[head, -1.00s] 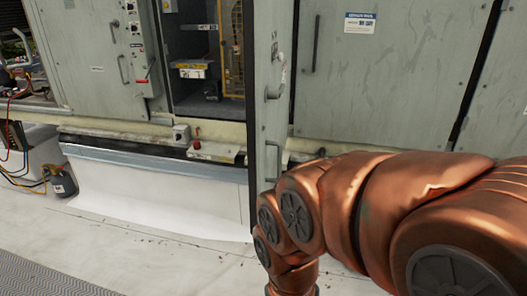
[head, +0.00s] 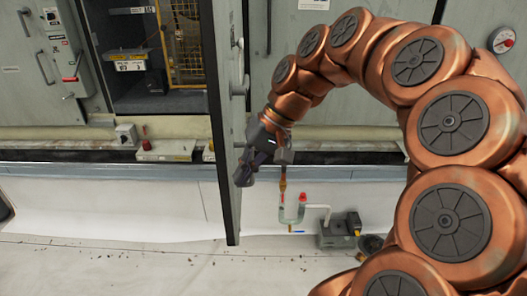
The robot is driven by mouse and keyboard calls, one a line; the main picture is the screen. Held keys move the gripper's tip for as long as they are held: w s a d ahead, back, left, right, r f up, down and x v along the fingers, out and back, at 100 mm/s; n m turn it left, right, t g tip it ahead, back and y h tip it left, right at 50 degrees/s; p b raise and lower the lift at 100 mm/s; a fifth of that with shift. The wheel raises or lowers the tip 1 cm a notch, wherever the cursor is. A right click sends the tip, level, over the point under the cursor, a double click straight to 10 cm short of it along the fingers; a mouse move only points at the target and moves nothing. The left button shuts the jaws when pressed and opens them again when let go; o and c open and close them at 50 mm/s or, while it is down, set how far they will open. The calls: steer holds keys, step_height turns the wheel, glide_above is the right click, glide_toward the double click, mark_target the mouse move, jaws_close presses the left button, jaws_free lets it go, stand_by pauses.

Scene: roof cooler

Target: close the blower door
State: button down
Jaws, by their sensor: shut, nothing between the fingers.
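The blower door (head: 222,120) stands open, swung out toward me and seen nearly edge-on in the head view. To its left is the open compartment (head: 160,100), with a yellow mesh guard (head: 184,40) inside. My gripper (head: 243,180) is close to the right face of the door, at the lower middle of its height. Its fingers are shut and hold nothing. I cannot tell whether they touch the door. A handle (head: 238,68) shows on the door above my gripper.
A shut grey panel (head: 290,40) is right of the door. A control box (head: 62,45) with a red lever is at the left.

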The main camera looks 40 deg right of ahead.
steer(key=s+d+r+m+t, duration=0.1)
steer(key=d+r+m+t, duration=0.1)
steer(key=d, duration=0.7)
steer(key=s+d+r+m+t, duration=0.2)
steer(key=d+m, duration=0.1)
steer(key=d, duration=0.6)
steer(key=w+a+f+p, duration=0.5)
steer(key=w+a+f, duration=0.2)
steer(key=w, duration=0.2)
steer(key=shift+w+a, duration=0.1)
